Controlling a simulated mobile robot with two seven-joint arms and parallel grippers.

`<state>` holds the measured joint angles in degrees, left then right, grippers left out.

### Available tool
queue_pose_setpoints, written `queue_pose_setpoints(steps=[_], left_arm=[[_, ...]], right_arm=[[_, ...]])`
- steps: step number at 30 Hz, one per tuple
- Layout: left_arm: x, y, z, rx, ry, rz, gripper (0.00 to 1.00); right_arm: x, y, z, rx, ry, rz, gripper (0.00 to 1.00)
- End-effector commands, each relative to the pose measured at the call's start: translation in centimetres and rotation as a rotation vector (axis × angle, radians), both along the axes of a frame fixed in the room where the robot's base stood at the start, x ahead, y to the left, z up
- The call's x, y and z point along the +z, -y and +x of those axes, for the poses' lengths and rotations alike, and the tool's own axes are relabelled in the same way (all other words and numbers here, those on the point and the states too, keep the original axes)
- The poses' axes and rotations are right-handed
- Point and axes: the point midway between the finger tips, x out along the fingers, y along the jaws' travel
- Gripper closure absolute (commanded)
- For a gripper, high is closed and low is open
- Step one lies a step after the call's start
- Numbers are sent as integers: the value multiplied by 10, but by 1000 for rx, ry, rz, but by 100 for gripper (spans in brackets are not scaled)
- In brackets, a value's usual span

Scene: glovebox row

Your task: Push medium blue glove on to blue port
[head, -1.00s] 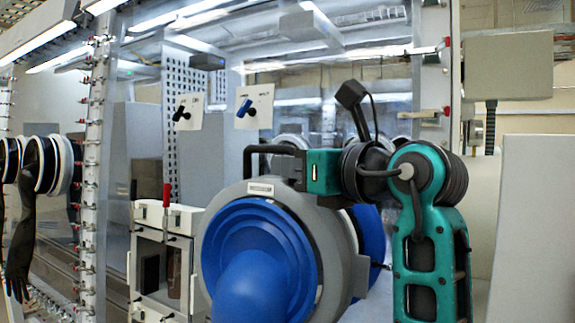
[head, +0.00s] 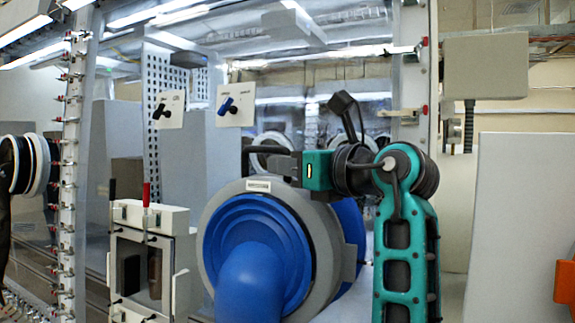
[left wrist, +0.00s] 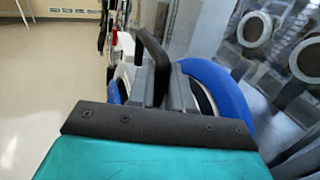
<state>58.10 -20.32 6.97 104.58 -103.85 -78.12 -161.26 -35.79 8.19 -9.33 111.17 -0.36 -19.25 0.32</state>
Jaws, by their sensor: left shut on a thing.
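The medium blue glove (head: 252,255) hangs from a thick grey ring (head: 320,250) with a black handle (head: 257,152) on top. My left gripper (head: 303,168), on the green arm, is shut on this handle. The ring stands upright in front of the glovebox window. A blue curved rim (head: 350,235) shows behind the ring, and in the left wrist view a blue rim (left wrist: 222,92) lies right of the grey ring. I cannot tell whether this rim is the blue port or part of the glove unit, nor whether there is a gap. My right gripper is out of view.
A white box with a door (head: 145,255) stands left of the glove. A post with red-tipped fittings (head: 73,160) and a black-and-white port (head: 28,165) are farther left. A light panel (head: 515,220) stands right of my arm. Pale floor (left wrist: 45,60) is open in the left wrist view.

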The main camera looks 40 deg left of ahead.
Motion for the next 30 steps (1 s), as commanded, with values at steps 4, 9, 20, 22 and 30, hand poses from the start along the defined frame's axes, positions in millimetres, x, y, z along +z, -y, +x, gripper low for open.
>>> queue_pose_setpoints(steps=[4, 9, 20, 22, 30], left_arm=[[2, 0, 0, 0, -1, 4, 100], [1, 0, 2, 0, -1, 5, 100], [1, -2, 9, 0, -1, 5, 100], [1, -3, 10, 0, -1, 5, 100], [0, -4, 15, 0, -2, 5, 100]], right_arm=[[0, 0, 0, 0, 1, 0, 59], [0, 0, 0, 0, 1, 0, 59], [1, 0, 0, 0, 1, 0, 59], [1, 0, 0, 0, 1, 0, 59], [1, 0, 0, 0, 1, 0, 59]])
